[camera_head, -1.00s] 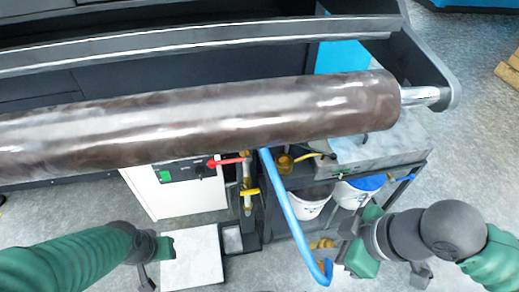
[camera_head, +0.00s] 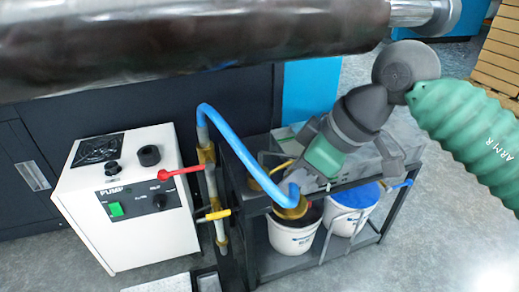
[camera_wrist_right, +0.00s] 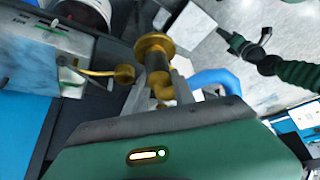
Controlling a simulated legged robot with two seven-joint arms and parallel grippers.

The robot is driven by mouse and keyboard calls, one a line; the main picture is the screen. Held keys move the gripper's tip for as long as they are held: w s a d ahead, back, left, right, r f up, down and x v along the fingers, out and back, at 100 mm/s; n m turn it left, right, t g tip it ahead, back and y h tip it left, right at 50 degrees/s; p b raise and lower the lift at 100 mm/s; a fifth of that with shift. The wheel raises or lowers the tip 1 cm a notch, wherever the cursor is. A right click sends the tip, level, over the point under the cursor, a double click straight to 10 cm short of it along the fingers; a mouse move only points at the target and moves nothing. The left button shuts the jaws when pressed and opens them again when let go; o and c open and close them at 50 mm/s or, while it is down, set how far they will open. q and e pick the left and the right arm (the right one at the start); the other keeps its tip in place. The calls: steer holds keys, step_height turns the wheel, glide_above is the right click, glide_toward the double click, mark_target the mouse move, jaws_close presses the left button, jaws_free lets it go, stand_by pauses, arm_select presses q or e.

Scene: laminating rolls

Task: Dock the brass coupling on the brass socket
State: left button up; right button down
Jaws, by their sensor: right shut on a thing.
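My right gripper (camera_head: 303,185) is shut on the brass coupling (camera_head: 290,210) at the end of the blue hose, over the left side of the cart. In the right wrist view the coupling shows a round brass flange (camera_wrist_right: 154,43) and a dark collar (camera_wrist_right: 158,80) between the fingers. A brass piece with a short yellowish pipe, which looks like the brass socket (camera_wrist_right: 125,75), is beside the coupling there. In the head view the socket is hard to separate from the coupling and gripper. I cannot tell whether the two touch. My left gripper is out of view.
The blue hose (camera_head: 240,145) arches from a standpipe with red (camera_head: 180,170) and yellow (camera_head: 215,214) handles. A white pump box (camera_head: 125,200) stands left. White buckets (camera_head: 292,238) sit on the cart's lower shelf. A dark roller (camera_head: 190,35) crosses above.

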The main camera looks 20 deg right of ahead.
steer(key=w+a+r+p, duration=0.1)
steer(key=w+a+p, duration=0.1)
steer(key=w+p, duration=1.05)
steer(key=w+f+b, duration=0.4)
steer(key=f+b, duration=0.1)
steer(key=b, duration=0.3)
steer(key=shift+w+d+f+b, duration=0.25)
steer(key=shift+w+d+b, duration=0.05)
steer(key=shift+w+d, duration=0.1)
steer(key=c, duration=1.1)
jaws_free()
steer(key=shift+o, duration=0.2)
